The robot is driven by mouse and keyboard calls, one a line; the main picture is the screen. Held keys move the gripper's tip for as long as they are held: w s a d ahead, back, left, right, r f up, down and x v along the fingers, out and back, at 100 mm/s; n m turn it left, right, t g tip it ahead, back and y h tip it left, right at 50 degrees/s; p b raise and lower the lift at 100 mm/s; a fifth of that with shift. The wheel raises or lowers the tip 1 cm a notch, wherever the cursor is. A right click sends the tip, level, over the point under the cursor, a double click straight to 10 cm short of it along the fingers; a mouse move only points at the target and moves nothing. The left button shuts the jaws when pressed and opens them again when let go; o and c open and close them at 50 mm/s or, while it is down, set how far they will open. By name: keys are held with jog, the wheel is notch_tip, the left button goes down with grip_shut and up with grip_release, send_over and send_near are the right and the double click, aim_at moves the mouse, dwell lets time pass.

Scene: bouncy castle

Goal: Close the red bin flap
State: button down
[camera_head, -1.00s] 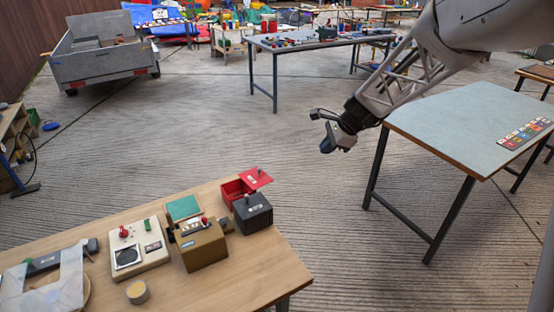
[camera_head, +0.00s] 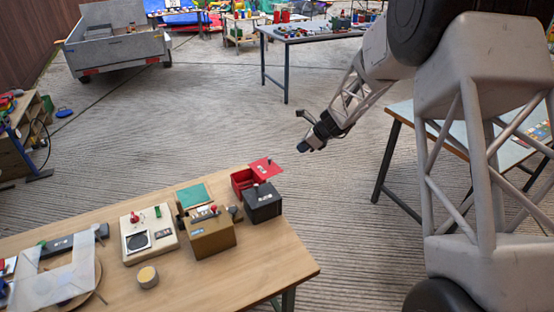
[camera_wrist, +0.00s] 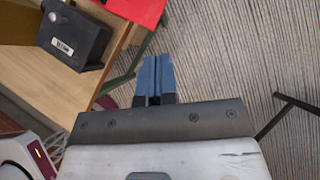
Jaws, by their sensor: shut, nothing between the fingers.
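The red bin (camera_head: 241,180) stands at the far right corner of the wooden table. Its red flap (camera_head: 265,167) is open and sticks out to the right, with a small knob on it. In the wrist view the flap (camera_wrist: 137,8) shows at the top edge, partly cut off. My gripper (camera_head: 304,147) is in the air beyond the table's far right corner, up and to the right of the flap and apart from it. In the wrist view its blue fingers (camera_wrist: 154,76) are together with nothing between them.
A black box (camera_head: 263,203) stands directly in front of the red bin; it also shows in the wrist view (camera_wrist: 75,38).

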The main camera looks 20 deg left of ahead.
jog(key=shift+f, duration=0.1)
dwell(0.3)
send_near(271, 163)
notch_tip(271, 163, down, 3)
jog(key=shift+s+a+f, duration=0.1)
jog(key=shift+s+a, duration=0.05)
jog(key=shift+a, duration=0.25)
jog(key=shift+s+a+f, duration=0.1)
jog(key=shift+s+a, duration=0.05)
jog(key=shift+a, duration=0.3)
jog(key=shift+a+f, duration=0.2)
jog(key=shift+a, duration=0.7)
